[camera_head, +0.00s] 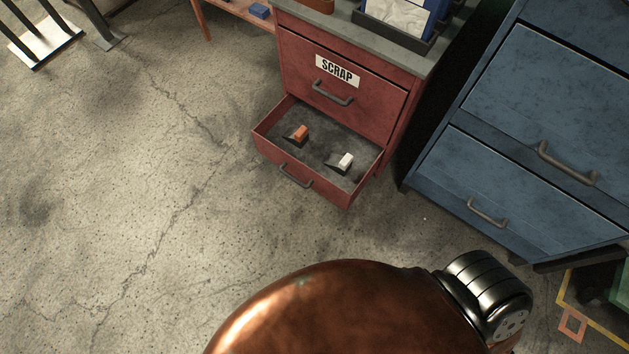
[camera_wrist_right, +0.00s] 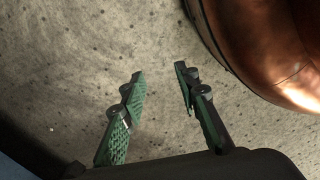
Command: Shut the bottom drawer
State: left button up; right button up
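The bottom drawer (camera_head: 268,138) of the red cabinet (camera_head: 387,125) is pulled well out in the head view. Inside it lie an orange-topped item (camera_head: 300,133) and a white-topped item (camera_head: 345,161), each with a dark base. The drawer's grey handle (camera_head: 295,177) is on its front. The drawer above, labelled SCRAP, is shut. My right gripper (camera_wrist_right: 158,82) is open and empty in the right wrist view, above bare floor. Neither gripper shows in the head view, so the distance from the right gripper to the drawer cannot be told.
A blue cabinet (camera_head: 540,110) with handled drawers stands to the right of the red one. A tray (camera_head: 395,32) sits on the red cabinet's top. Open concrete floor lies left of and in front of the drawer. A yellow-edged item (camera_head: 590,300) is at lower right.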

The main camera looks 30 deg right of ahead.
aim_at(305, 166)
jog(key=z, duration=0.85)
